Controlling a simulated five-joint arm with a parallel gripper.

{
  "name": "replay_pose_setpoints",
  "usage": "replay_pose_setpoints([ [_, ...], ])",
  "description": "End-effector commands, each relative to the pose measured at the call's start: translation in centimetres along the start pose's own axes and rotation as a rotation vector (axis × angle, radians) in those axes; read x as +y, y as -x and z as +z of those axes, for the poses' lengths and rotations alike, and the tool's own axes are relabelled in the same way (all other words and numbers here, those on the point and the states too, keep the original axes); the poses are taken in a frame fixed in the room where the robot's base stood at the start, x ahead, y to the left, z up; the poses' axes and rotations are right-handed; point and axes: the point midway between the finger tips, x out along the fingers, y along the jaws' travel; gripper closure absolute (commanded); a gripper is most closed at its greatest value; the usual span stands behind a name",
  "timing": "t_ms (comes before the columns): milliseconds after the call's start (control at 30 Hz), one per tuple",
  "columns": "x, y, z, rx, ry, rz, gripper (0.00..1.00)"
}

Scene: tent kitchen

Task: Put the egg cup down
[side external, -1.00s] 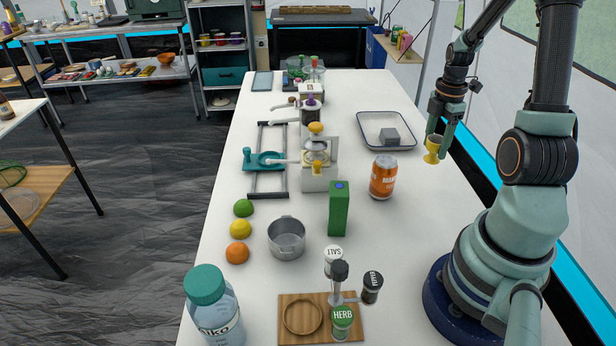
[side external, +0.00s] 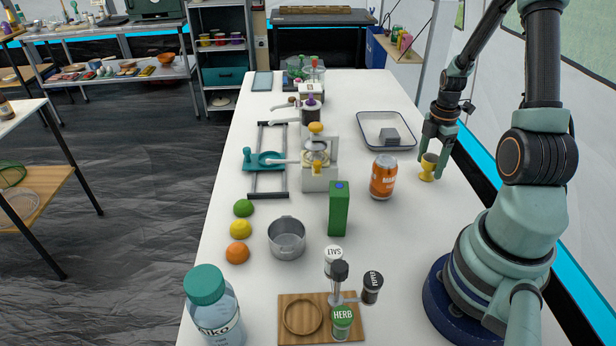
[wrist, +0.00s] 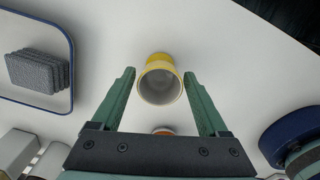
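The yellow egg cup (side external: 427,174) stands upright on the white table (side external: 400,235), near its right edge and to the right of the orange can. My gripper (side external: 432,166) is low over the table with its fingers spread on either side of the cup. In the wrist view the egg cup (wrist: 160,62) lies between the fingertips of my gripper (wrist: 159,75), with a narrow gap at each side. Its open mouth faces the camera and looks empty.
An orange can (side external: 383,177) stands to the left of the cup. A blue-rimmed white tray (side external: 368,130) with a grey block (side external: 389,137) lies behind. A green carton (side external: 339,208) stands further left. The table in front of the cup is clear.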

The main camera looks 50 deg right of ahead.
Motion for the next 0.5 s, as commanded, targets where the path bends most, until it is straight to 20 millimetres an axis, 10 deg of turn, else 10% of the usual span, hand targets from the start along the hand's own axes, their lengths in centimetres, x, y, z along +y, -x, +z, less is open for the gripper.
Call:
replay_pose_setpoints([
  [500, 0.1, 1.4, 0.0, -0.001, 0.0, 0.004, 0.11],
])
